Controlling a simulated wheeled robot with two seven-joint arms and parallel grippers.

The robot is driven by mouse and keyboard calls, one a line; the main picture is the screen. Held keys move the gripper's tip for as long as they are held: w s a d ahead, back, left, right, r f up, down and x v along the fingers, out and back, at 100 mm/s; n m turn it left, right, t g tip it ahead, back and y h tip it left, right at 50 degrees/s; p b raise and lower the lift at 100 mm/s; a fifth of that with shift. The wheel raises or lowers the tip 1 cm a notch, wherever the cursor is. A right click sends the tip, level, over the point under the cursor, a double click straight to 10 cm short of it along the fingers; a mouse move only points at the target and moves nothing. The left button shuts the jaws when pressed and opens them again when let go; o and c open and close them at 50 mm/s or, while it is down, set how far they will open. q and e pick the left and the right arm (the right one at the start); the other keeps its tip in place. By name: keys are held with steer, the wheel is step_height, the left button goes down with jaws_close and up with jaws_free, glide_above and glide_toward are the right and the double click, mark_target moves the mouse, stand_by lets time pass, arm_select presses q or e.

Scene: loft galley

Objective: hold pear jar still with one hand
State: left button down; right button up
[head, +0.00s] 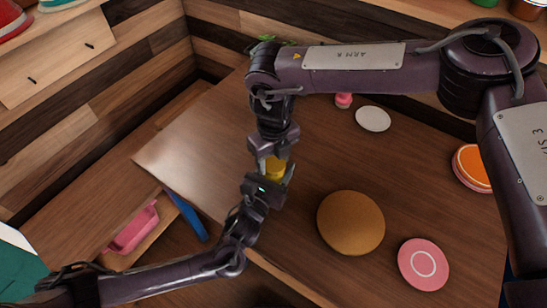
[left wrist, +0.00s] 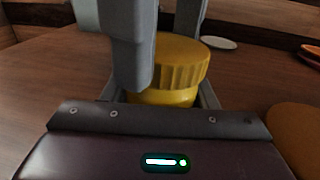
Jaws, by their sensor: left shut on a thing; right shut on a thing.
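The pear jar (head: 275,169) is a small yellow jar on the wooden counter, mostly hidden between my two grippers in the head view. In the left wrist view its ribbed yellow lid (left wrist: 180,62) sits on the jar's yellow body (left wrist: 165,97), and it looks upright. My left gripper (head: 270,180) comes from the front and is shut on the jar body, low down. My right gripper (head: 273,153) reaches down from above and is shut on the lid, with one grey finger covering the lid's left part in the left wrist view.
A round brown board (head: 351,222) and a pink disc with a white ring (head: 423,263) lie to the right. A white plate (head: 373,119), a small pink item (head: 343,101) and an orange round dish (head: 473,168) are farther back. The counter (head: 185,150) is bare left of the jar.

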steer(key=o, duration=1.1)
steer(key=shift+o, duration=0.2)
steer(key=shift+r, duration=0.1)
arm_select(q)
steer(key=shift+c, duration=2.3)
jaws_free()
arm_select(e)
step_height(320, 180, up, 12)
arm_select(q)
steer(key=shift+v, duration=3.9)
arm_select(e)
steer(key=shift+f, duration=0.25)
